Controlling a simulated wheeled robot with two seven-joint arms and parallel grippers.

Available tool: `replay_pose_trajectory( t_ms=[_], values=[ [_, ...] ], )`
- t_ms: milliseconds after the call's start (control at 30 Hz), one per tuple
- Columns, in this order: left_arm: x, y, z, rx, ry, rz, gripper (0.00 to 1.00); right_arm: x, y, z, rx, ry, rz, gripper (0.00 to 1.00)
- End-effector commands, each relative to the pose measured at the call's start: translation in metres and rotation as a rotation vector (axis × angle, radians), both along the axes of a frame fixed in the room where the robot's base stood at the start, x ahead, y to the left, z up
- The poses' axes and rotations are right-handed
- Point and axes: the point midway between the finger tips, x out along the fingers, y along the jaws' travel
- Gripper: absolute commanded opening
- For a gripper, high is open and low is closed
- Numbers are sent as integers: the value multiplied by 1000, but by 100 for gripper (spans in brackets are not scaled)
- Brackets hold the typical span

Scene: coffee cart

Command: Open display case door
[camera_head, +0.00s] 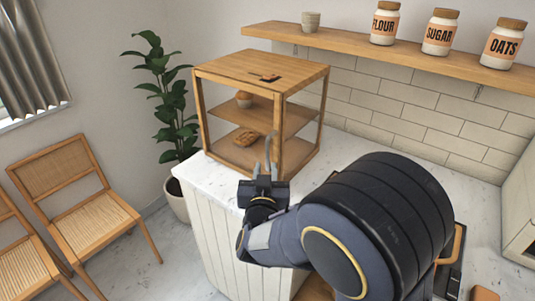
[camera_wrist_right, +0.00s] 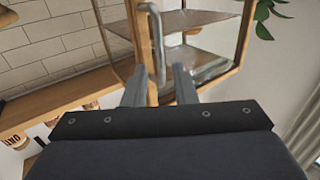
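The wooden display case (camera_head: 297,76) stands on the white counter, with a bun and a pastry on its shelves. Its front looks closed. A grey bar handle (camera_head: 268,152) is at the front right post. In the right wrist view the handle (camera_wrist_right: 157,40) runs along the wooden door frame (camera_wrist_right: 138,40), beside the glass. My right gripper (camera_head: 263,180) is just in front of the handle. In the right wrist view its two fingers (camera_wrist_right: 159,82) are apart, with the handle's near end between or just beyond them. Contact cannot be told. My left gripper is out of view.
A wall shelf (camera_head: 360,47) with a cup and jars is behind the case. A plant (camera_head: 168,90) stands left of it, and chairs (camera_head: 85,195) are at the far left. The counter's left front corner (camera_head: 207,176) is bare. My right arm covers much of the counter.

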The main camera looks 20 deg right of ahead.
Motion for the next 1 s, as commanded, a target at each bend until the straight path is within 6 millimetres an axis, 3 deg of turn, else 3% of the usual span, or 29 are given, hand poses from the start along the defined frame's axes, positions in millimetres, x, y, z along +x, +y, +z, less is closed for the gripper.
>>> replay_pose_trajectory(
  t_ms=[400, 767, 1000],
  values=[
    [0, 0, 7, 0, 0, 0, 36, 58, -20, 0, 3, 3, -1, 25],
    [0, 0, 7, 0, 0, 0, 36, 66, -22, -1, 3, 3, 2, 25],
    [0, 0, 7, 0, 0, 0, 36, 66, -22, -1, 3, 4, 2, 0]
  ],
)
